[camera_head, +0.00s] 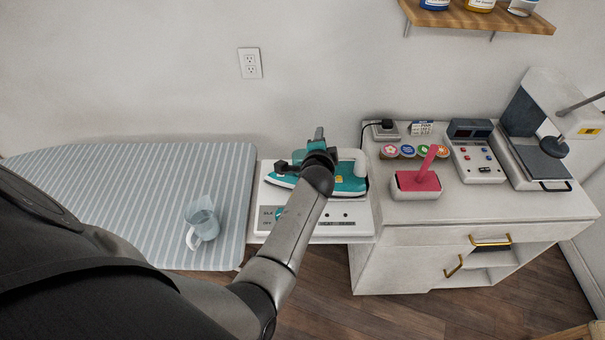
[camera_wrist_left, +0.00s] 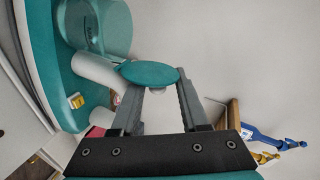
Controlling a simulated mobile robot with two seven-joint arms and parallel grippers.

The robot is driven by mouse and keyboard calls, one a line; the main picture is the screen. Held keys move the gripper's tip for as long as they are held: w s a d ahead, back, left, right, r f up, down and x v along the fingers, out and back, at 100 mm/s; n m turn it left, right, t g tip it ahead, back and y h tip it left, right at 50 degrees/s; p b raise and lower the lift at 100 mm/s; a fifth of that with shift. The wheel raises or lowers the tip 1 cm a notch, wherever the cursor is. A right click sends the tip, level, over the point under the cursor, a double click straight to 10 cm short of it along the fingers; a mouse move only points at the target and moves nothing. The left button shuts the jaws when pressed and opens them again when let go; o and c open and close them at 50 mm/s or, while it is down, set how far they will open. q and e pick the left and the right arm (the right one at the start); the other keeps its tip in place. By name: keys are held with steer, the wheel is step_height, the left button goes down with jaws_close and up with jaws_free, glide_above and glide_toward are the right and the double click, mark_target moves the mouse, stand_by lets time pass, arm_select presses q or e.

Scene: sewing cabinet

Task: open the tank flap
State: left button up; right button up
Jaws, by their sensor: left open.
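The teal iron (camera_head: 347,184) with a white handle (camera_head: 354,157) rests on a white station between the ironing board and the cabinet. In the left wrist view the iron's teal body (camera_wrist_left: 68,75) is at the left, with a clear teal tank (camera_wrist_left: 106,30) at the top. A teal oval disc, apparently the tank flap (camera_wrist_left: 148,73), shows at my left fingertips; its hinge is hidden, so I cannot tell how far it stands open. My left gripper (camera_head: 318,150) is over the iron. In the wrist view its fingers (camera_wrist_left: 157,98) are apart, around or just behind the disc. My right gripper is out of view.
The striped ironing board (camera_head: 120,165) holds a clear cup (camera_head: 204,222). On the cabinet (camera_head: 460,205) stand a tray with a pink-handled tool (camera_head: 426,165), a control box (camera_head: 474,152) and a press (camera_head: 545,160). A wooden shelf (camera_head: 480,16) hangs above.

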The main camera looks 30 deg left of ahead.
arm_select(q)
steer(key=shift+s+a+n+h+p, duration=0.35)
steer(key=shift+a+n+h, duration=0.1)
steer(key=shift+n, duration=0.25)
steer(key=a+f+n+t+b, duration=0.1)
steer(key=n+b, duration=0.2)
steer(key=s+a+f+n+t+h+b, duration=0.1)
steer(key=n+t+b, duration=0.1)
steer(key=n+b, duration=0.1)
steer(key=s+a+f+n+t+h+b, duration=0.1)
steer(key=n+t+b, duration=0.1)
steer(key=n+b, duration=0.2)
steer(key=shift+a+f, duration=0.1)
steer(key=shift+a, duration=0.3)
steer(key=s+d, duration=0.2)
steer(key=s, duration=1.4)
steer(key=s+d+f+m+g+h, duration=0.2)
steer(key=s+d+f+g, duration=0.4)
steer(key=d+f+g, duration=0.4)
steer(key=shift+s+d+f+h, duration=0.35)
steer(key=shift+d+f+h, duration=0.2)
steer(key=shift+d+f, duration=0.25)
